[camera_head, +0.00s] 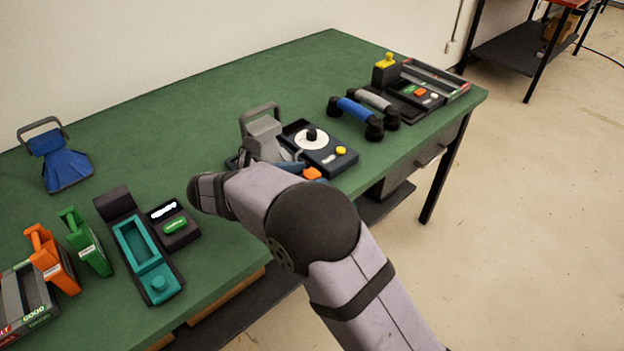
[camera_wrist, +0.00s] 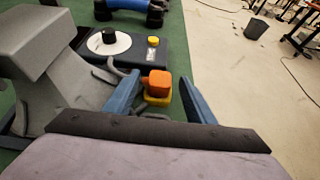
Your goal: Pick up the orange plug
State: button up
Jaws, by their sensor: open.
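The orange plug (camera_wrist: 159,82) is a small orange block directly above a yellow piece (camera_wrist: 157,98) in the wrist view. In the head view the orange plug (camera_head: 312,173) shows just past the end of my arm, by the table's front edge. My gripper (camera_wrist: 160,79) is open, with one blue finger to the left of the plug and one to the right. The left finger looks close to the plug; I cannot tell whether it touches. In the head view my gripper (camera_head: 302,168) is partly hidden by my wrist.
A grey stand (camera_head: 263,135) is close to my gripper's left. A black box with a white dial (camera_head: 318,146) lies just beyond. Blue and grey handsets (camera_head: 357,112) lie farther back. A teal tray (camera_head: 140,248) and orange and green holders (camera_head: 88,243) stand at left. Floor lies beyond the right edge.

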jog(key=shift+w+d+f, duration=0.1)
jog(key=shift+w+d, duration=0.05)
jog(key=shift+d, duration=0.05)
jog(key=c, duration=1.2)
jog(key=shift+o, duration=0.2)
notch_tip(320, 180, up, 10)
jog(key=s+a+p, duration=0.2)
jog(key=s+a, duration=0.3)
jog(key=shift+f+b, duration=0.45)
jog(key=shift+f, duration=2.35)
